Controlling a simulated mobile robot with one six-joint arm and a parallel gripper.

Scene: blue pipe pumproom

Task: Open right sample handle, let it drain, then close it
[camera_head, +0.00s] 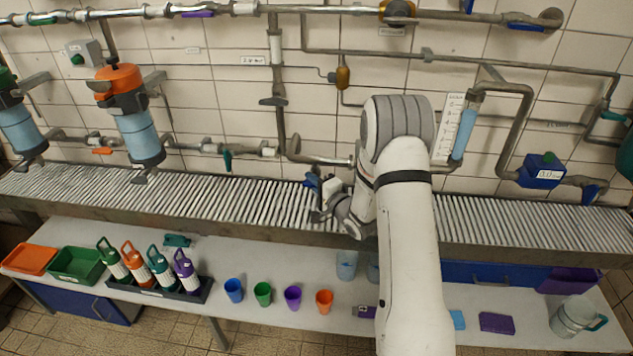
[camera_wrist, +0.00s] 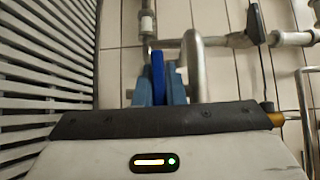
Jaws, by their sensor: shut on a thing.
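My gripper (camera_head: 318,198) is in front of the pipework, just above the slatted conveyor, at the middle of the head view. In the wrist view my gripper (camera_wrist: 159,92) has its two blue-grey fingers closed on either side of a dark blue handle (camera_wrist: 158,70). The handle belongs to the pipe line beside a bent grey pipe (camera_wrist: 196,62). A small blue patch by the gripper (camera_head: 312,181) shows in the head view. The valve body and any outlet are mostly hidden by my gripper and arm. I cannot see any liquid flowing.
The slatted conveyor (camera_head: 240,207) runs below the pipes. Cups, including a green cup (camera_head: 263,293), stand on the lower white table (camera_head: 225,262). A teal handle (camera_head: 227,160) hangs on the pipe to the left. A clear jug (camera_head: 575,317) is at the right.

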